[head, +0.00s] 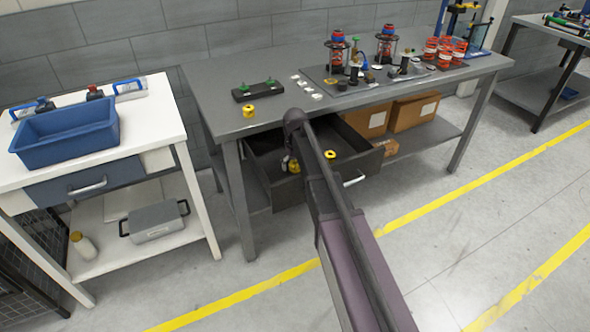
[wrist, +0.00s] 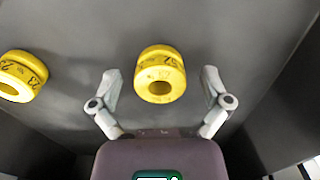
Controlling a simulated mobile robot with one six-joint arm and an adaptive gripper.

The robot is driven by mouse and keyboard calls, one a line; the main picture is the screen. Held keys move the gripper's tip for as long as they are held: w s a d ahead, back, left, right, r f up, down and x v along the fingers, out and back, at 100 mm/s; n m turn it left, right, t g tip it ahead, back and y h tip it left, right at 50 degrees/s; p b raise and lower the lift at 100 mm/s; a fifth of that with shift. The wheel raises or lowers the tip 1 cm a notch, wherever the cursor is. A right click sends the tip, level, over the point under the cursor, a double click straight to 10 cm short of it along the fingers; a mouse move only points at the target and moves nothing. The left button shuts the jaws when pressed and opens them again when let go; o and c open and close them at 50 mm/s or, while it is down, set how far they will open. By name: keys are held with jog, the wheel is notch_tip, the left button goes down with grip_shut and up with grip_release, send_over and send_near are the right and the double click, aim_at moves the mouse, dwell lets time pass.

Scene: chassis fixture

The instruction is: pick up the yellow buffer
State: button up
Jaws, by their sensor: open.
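A yellow buffer (wrist: 160,76), a ring-like piece with dark markings, lies on the grey drawer floor in the wrist view. My gripper (wrist: 160,74) is open, its fingers to either side of this buffer with visible gaps. I cannot tell its exact height above the floor. A second yellow buffer (wrist: 22,76) lies to the left in the wrist view, outside the fingers. In the head view, yellow pieces show in the open drawer (head: 276,190), one at left (head: 293,166) and one at right (head: 330,154). My arm hides most of my gripper there.
Dark drawer walls (wrist: 290,97) rise close to the right of my gripper. Another yellow buffer (head: 249,111) stands on the grey workbench (head: 225,85) above, near a black block (head: 256,91). Cardboard boxes (head: 413,111) sit on the shelf beside the drawer.

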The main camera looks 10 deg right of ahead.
dwell(0.5)
jog(key=c, duration=1.2)
jog(key=shift+r, duration=0.2)
notch_tip(320, 180, up, 10)
jog(key=p, duration=1)
jog(key=shift+f, duration=0.2)
